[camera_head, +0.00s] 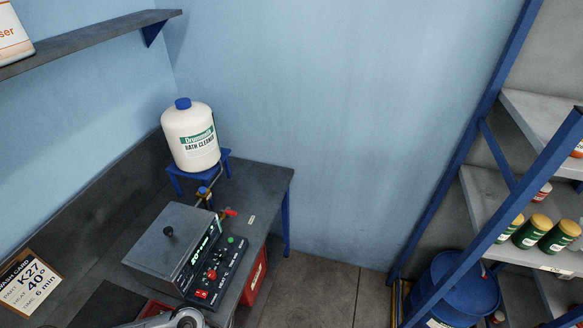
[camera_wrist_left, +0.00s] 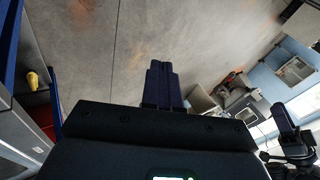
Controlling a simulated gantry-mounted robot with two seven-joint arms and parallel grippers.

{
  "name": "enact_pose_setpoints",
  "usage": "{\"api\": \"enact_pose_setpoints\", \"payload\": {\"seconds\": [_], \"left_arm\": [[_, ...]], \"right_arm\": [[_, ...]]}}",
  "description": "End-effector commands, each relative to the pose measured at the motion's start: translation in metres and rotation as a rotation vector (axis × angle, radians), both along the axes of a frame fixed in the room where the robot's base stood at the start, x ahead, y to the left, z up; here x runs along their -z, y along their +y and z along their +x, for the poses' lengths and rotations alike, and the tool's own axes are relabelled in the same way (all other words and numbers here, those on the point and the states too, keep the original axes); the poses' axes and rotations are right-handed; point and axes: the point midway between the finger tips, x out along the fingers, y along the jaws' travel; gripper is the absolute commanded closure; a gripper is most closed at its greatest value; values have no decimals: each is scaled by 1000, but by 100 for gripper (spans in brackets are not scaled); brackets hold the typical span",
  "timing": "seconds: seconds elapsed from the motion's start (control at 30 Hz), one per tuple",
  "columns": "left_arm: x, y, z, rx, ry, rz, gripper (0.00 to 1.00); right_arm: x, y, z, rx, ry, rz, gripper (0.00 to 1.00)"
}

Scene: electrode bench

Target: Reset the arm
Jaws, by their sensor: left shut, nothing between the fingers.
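My left gripper (camera_wrist_left: 163,85) shows in the left wrist view, its dark fingers together with nothing between them. It hangs over bare floor and touches nothing. A dark upright part with a black body (camera_wrist_left: 287,128) at the right of that view looks like my right gripper; its jaws cannot be made out. In the head view only a grey piece of my arm shows at the bottom edge, and no gripper is seen there.
A dark bench (camera_head: 258,181) at the left carries a control unit (camera_head: 170,243) and a white bath cleaner bottle (camera_head: 190,136) on a blue stand. A blue-framed rack (camera_head: 476,148) with jars and a blue drum (camera_head: 462,290) stands right. The floor (camera_head: 315,292) between is clear.

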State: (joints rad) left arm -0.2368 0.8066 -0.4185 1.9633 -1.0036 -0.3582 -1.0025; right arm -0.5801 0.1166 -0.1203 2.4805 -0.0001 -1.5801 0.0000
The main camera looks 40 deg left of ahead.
Motion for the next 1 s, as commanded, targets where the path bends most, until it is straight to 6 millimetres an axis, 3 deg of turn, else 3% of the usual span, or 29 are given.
{"api": "enact_pose_setpoints", "payload": {"seconds": [0.03,0.1,0.17,0.23,0.33,0.4,0.5,0.6,0.8,1.0], "left_arm": [[-19,-38,4,-108,-10,-61,100],[-43,-69,18,-295,-15,-113,100],[-65,-85,33,-485,-1,-150,100],[-91,-88,52,-741,39,-187,100],[-126,-66,73,-1170,146,-227,100],[-144,-35,78,-1492,252,-247,100],[-160,5,75,-1855,388,-267,100],[-167,31,61,-2104,498,-254,100],[-160,44,36,-2362,654,-192,100],[-159,44,34,-2398,673,-198,100]], "right_arm": [[-9,0,0,-2,0,-2,57],[-14,-1,0,-3,0,-5,57],[-18,-2,0,-5,0,-7,57],[-22,-2,0,-5,0,-9,57],[-28,-2,0,-6,1,-10,57],[-30,-2,0,-6,0,-9,57],[-28,-2,0,-5,0,-9,57],[-28,-2,0,-5,0,-8,57],[-28,0,0,-1,1,-1,57],[-28,0,0,2,1,1,57]]}}
